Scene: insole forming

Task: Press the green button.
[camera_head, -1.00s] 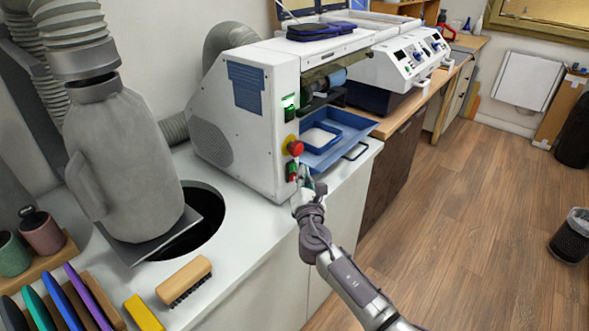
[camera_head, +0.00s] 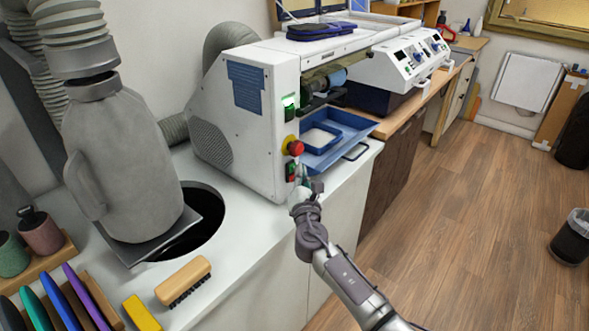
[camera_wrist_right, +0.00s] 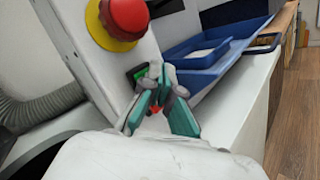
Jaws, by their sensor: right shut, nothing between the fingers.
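The white machine (camera_head: 262,130) has a switch box low on its front edge with a green button (camera_head: 290,172). In the right wrist view the green button (camera_wrist_right: 138,75) shows just left of the fingertips, partly covered by them. A red part (camera_wrist_right: 156,108) shows between the fingers below it. My right gripper (camera_head: 303,183) is at this switch box, its fingers shut and empty. Its teal fingers (camera_wrist_right: 158,76) meet close to the button; I cannot tell whether they touch it. My left gripper is not in view.
A red mushroom button (camera_head: 295,148) on a yellow base sits just above the switch box, close to my gripper. Higher up is another green-lit switch (camera_head: 289,102). A blue tray (camera_head: 345,128) is to the right. A wooden brush (camera_head: 184,281) lies on the white counter (camera_head: 245,240).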

